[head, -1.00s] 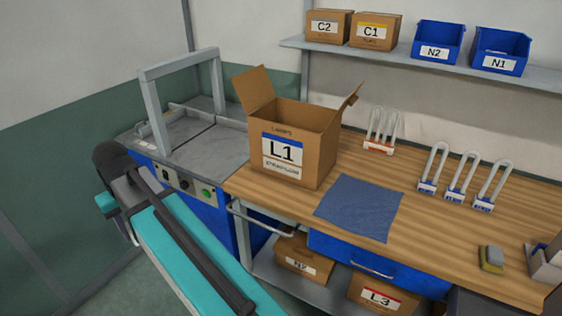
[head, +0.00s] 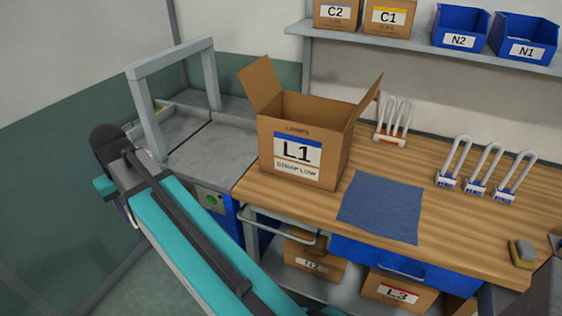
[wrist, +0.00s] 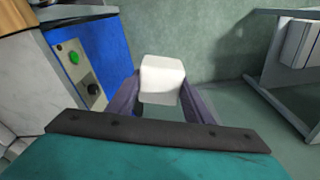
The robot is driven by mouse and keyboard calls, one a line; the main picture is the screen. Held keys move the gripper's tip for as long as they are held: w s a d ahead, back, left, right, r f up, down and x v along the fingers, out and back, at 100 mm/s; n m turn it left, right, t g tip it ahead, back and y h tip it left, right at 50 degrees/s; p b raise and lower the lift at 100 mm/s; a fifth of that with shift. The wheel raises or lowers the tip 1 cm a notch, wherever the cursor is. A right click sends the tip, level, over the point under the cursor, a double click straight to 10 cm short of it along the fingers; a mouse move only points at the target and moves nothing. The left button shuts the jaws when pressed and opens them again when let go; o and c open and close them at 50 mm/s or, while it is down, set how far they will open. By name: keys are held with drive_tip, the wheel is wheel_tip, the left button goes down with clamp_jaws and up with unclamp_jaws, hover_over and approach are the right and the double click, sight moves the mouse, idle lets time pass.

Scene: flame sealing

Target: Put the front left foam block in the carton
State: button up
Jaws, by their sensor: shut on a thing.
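An open brown carton (head: 262,155) labelled L1 stands upright on the wooden bench with its flaps up. In the wrist view a white foam block (wrist: 162,80) sits between the fingers of my gripper (wrist: 160,98), which is shut on it. Behind the block are a grey-green wall and the floor. In the head view my arm reaches to the left of the bench, and its far end hides the fingers and the block. I cannot see into the bottom of the carton.
A grey metal frame (head: 140,90) stands on the machine left of the carton. A blue cloth (head: 382,206) lies right of it. White looped lamps (head: 484,172) stand farther right, with a sponge (head: 522,254) near the edge. A shelf (head: 430,53) holds boxes and bins above.

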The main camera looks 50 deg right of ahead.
drive_tip(key=shift+w, duration=0.35)
